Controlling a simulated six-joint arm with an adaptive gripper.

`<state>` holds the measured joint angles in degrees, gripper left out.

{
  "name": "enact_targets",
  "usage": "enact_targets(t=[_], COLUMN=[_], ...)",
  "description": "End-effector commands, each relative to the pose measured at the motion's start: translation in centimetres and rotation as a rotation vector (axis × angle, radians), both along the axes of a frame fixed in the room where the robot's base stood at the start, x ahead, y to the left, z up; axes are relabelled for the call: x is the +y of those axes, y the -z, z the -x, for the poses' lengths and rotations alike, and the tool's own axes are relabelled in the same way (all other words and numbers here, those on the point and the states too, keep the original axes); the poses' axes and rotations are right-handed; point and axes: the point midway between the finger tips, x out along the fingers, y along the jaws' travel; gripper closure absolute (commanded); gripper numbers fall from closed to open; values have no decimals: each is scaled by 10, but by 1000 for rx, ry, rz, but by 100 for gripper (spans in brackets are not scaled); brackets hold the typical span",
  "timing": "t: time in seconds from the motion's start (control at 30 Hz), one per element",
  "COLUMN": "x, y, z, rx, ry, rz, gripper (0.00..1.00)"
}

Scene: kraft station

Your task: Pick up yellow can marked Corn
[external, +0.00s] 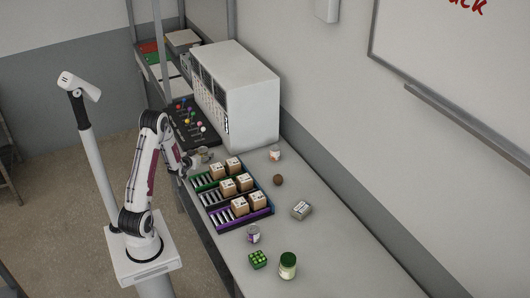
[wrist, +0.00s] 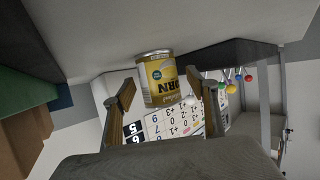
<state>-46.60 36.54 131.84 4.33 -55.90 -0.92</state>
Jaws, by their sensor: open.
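My gripper (wrist: 160,88) is open, with one finger at each side of the can. The right finger is close to the can's side, and a small gap shows at the left finger; I cannot tell whether either touches it. In the external view my gripper (external: 199,157) is at the table's left edge, near the front of the white cabinet. The can is too small there to make out clearly.
Crates with brown boxes (external: 239,181) stand just right of my gripper. A white cabinet (external: 245,110) and a dark board with coloured knobs (external: 191,122) are behind.

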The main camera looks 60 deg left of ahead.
Motion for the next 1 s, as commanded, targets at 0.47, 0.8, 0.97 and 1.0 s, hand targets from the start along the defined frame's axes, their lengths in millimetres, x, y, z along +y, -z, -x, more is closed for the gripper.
enact_targets(t=[0.47, 0.8, 0.97, 1.0], x=[4, 4, 5, 5], y=[3, 3, 2, 2], z=[-5, -5, -5, -5], rx=[0, 0, -1, -1], ry=[0, 0, 0, 0], rz=[0, 0, -1, -1], gripper=[42, 78, 88, 88])
